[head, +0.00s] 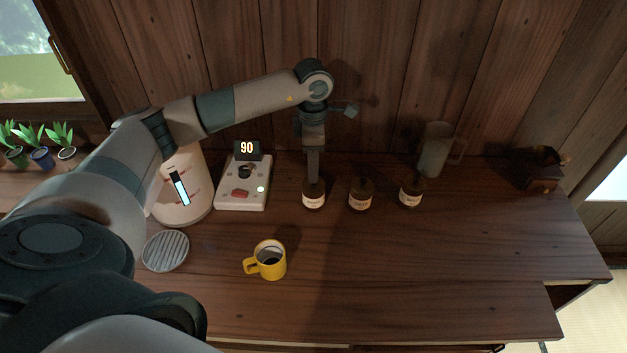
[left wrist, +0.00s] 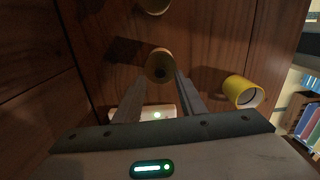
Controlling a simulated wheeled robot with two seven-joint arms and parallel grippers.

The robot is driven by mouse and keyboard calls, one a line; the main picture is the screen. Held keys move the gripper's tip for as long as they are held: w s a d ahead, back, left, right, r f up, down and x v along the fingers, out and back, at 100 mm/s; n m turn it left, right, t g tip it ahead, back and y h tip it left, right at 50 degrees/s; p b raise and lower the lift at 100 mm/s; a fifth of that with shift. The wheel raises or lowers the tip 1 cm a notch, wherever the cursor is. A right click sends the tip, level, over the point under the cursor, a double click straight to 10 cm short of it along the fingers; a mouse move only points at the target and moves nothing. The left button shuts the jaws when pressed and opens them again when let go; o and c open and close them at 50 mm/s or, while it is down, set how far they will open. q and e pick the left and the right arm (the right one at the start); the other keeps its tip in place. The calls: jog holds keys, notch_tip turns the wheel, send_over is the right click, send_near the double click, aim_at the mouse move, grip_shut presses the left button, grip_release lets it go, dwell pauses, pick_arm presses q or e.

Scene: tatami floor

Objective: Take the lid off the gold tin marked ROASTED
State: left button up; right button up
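Three small dark gold-brown tins with pale labels stand in a row on the wooden counter: a left tin (head: 313,200), a middle tin (head: 360,199) and a right tin (head: 411,198). The label lettering is too small to read, so I cannot tell which says ROASTED. My left gripper (head: 313,181) points down at the left tin, its fingertips at the top. In the left wrist view a round gold top (left wrist: 160,62) with a dark centre sits between the tips of my left gripper (left wrist: 161,78). The fingers are apart; contact is unclear. My right gripper is out of view.
A yellow mug (head: 269,262) with dark contents stands in front, near a round slatted disc (head: 166,251). A white device (head: 241,196) with a "90" display and a white canister (head: 184,205) stand left. The front right counter is clear.

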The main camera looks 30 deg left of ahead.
pick_arm(q)
jog(key=shift+f+p, duration=0.55)
jog(key=shift+f, duration=1.05)
jog(key=shift+d, duration=0.1)
grip_shut()
